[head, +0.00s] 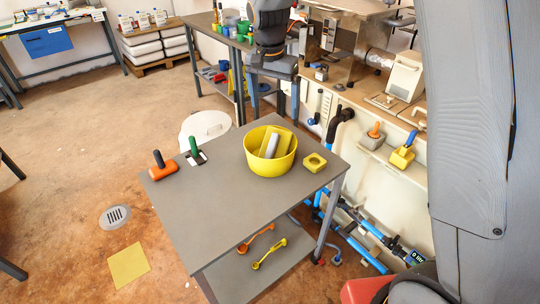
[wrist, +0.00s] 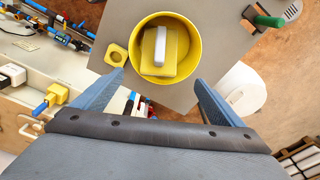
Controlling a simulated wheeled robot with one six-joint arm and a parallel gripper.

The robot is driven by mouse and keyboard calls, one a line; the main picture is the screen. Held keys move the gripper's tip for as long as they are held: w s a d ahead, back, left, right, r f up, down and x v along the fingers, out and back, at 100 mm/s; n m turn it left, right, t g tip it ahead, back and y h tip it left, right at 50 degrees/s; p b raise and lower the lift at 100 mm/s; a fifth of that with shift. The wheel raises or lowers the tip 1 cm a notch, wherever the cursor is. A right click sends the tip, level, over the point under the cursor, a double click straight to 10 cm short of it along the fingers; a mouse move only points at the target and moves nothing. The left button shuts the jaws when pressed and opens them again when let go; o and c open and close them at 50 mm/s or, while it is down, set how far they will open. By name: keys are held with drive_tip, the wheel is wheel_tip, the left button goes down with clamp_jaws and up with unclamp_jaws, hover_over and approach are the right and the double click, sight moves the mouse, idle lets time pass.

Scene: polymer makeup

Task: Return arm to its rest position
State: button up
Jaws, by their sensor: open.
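My gripper (head: 275,100) is above and behind the grey table in the head view, with its fingers pointing down. In the wrist view my gripper (wrist: 159,76) has its two blue fingers wide apart with nothing held between them. A yellow bowl (head: 262,167) stands on the table, apart from the fingers; it also shows in the wrist view (wrist: 138,50). Inside it are a yellow block (wrist: 172,63) and a white-grey piece (wrist: 160,45).
The grey table (head: 230,215) also bears a yellow square ring (head: 314,162), an orange-based tool (head: 163,168) and a green-handled tool (head: 195,151). Orange and yellow scoops lie on its lower shelf. A cream bench (head: 372,190) with pipes stands right. Open floor lies left.

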drive_tip(key=shift+s+r, duration=0.1)
drive_tip(key=shift+r, duration=0.85)
drive_tip(key=s+d+f+n, duration=0.3)
drive_tip(key=s+d, duration=0.3)
drive_tip(key=s, duration=0.6)
drive_tip(key=s+d+f+n, duration=0.3)
drive_tip(key=s+d, duration=0.4)
drive_tip(key=s, duration=0.5)
drive_tip(key=shift+s+d+n+y, duration=0.15)
drive_tip(key=shift+s+n+y, duration=0.15)
drive_tip(key=shift+s+y, duration=0.1)
drive_tip(key=shift+w+f, duration=0.1)
